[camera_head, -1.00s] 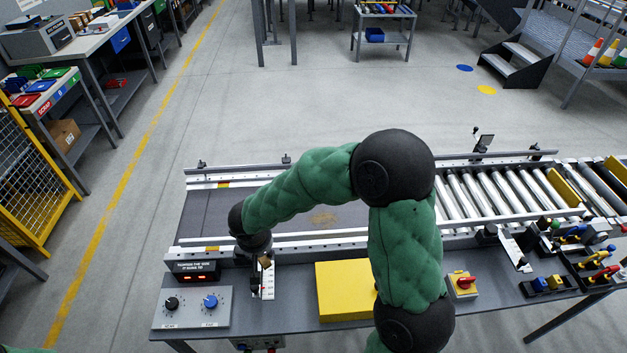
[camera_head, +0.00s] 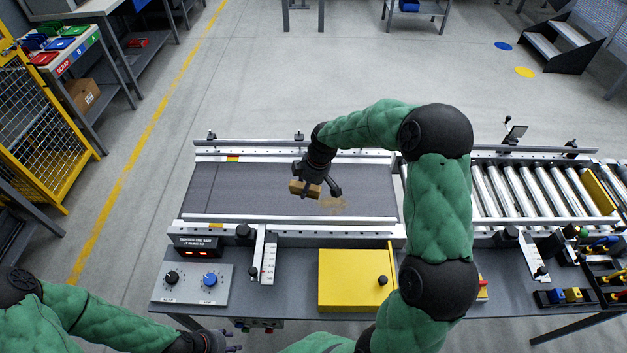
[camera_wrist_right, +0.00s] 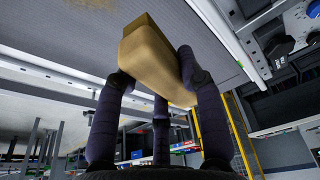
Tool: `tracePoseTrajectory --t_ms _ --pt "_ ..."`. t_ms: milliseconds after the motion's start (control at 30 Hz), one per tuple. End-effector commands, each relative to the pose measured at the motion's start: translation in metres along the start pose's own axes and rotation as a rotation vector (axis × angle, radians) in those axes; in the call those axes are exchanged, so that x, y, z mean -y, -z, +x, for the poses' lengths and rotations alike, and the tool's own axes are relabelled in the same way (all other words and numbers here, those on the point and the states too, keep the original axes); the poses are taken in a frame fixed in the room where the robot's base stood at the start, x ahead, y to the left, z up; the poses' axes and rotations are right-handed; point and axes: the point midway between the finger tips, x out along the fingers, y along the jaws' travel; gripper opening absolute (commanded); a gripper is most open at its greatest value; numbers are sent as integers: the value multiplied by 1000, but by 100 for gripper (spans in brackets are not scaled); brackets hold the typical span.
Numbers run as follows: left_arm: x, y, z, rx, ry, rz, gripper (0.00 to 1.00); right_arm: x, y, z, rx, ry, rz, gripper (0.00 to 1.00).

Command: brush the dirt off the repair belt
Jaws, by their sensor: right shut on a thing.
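The repair belt (camera_head: 250,190) is a dark grey band between pale rails. A tan-brown dirt patch (camera_head: 334,206) lies on it right of its middle; its edge also shows in the right wrist view (camera_wrist_right: 92,3). My right gripper (camera_head: 318,187) is over the belt, shut on a tan block-shaped brush (camera_head: 303,189), just left of the dirt. In the right wrist view, the dark fingers close around the brush (camera_wrist_right: 152,62). I cannot tell whether the brush touches the belt. My left gripper (camera_head: 222,345) is low at the bottom edge, partly cut off, its jaws unclear.
A roller conveyor (camera_head: 530,187) continues to the right. In front are a knob panel (camera_head: 192,284), a slider plate (camera_head: 262,258) and a yellow box (camera_head: 345,282). Coloured tools (camera_head: 590,270) sit at the right. A yellow mesh fence (camera_head: 40,135) stands left.

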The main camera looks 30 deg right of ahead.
Motion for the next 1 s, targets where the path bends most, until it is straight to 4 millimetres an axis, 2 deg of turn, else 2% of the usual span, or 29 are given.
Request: tracePoseTrajectory --t_ms 100,300,533,1000 --pt "0 0 1 0 0 0 40 -16 -6 2 -1 33 -78 13" --pt "1 0 2 0 0 0 40 -30 -12 3 -1 66 -163 13" --pt "3 0 8 0 0 0 40 -32 -15 11 -1 70 -176 13" --pt "11 1 32 0 0 0 40 -30 -25 50 0 70 -175 13"
